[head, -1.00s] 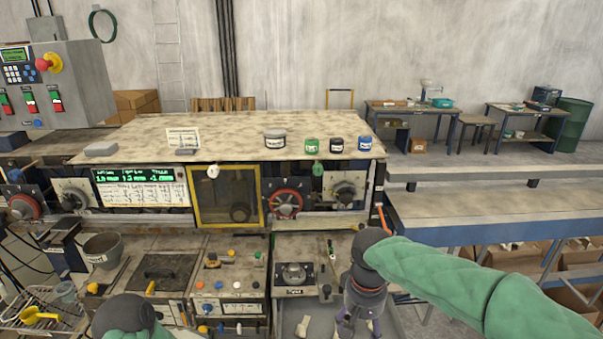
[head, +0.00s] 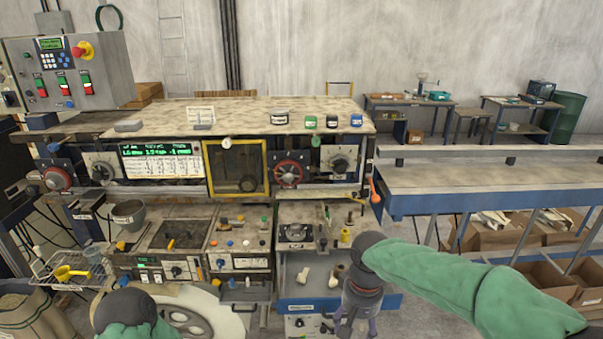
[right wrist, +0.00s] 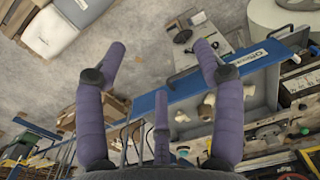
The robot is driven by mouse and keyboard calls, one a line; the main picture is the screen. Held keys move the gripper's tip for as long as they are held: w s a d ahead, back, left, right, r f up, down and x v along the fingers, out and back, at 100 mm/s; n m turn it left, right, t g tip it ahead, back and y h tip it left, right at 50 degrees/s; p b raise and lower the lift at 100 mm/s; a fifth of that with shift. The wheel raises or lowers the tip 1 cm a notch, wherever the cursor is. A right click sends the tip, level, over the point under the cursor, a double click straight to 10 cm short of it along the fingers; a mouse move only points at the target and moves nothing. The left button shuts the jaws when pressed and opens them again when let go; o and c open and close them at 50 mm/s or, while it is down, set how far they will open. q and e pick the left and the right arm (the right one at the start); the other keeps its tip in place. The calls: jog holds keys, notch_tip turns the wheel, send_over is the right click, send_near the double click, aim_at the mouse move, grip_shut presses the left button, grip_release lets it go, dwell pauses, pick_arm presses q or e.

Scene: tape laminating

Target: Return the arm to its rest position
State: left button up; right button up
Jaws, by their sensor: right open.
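My right arm comes in from the right in the head view, in a green sleeve. My right gripper (head: 352,318) hangs down in front of the machine, over the right part of an open blue-edged drawer (head: 296,290). In the right wrist view its purple fingers (right wrist: 160,62) are spread wide with nothing between them. The drawer (right wrist: 262,98) lies beyond the fingers there. Only the dark wrist joint and green sleeve of my left arm show at the bottom left of the head view; its gripper is out of the frame.
The laminating machine (head: 150,215) stands ahead with knobs, a lit display and a yellow-framed window (head: 236,170). Jars (head: 310,122) stand on its top. A blue-edged bench (head: 470,195) runs to the right, with cardboard boxes (head: 555,280) under it. A wire basket (head: 70,270) is at left.

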jog(key=s+a+f+y+b, duration=0.1)
jog(key=a+f+b, duration=0.1)
jog(key=f, duration=1.1)
jog(key=s+a+f+y+b, duration=0.1)
jog(key=s+f+y+b, duration=0.15)
jog(key=f, duration=1.05)
jog(key=s+f+m+b, duration=0.1)
jog(key=s+f+b, duration=0.1)
jog(key=s+f, duration=0.4)
jog(key=s+f+m+b, duration=0.2)
jog(key=s+f, duration=0.5)
jog(key=f, duration=0.7)
jog(key=shift+d+f+b, duration=0.25)
jog(key=shift+f+b, duration=0.15)
jog(key=shift+b, duration=0.35)
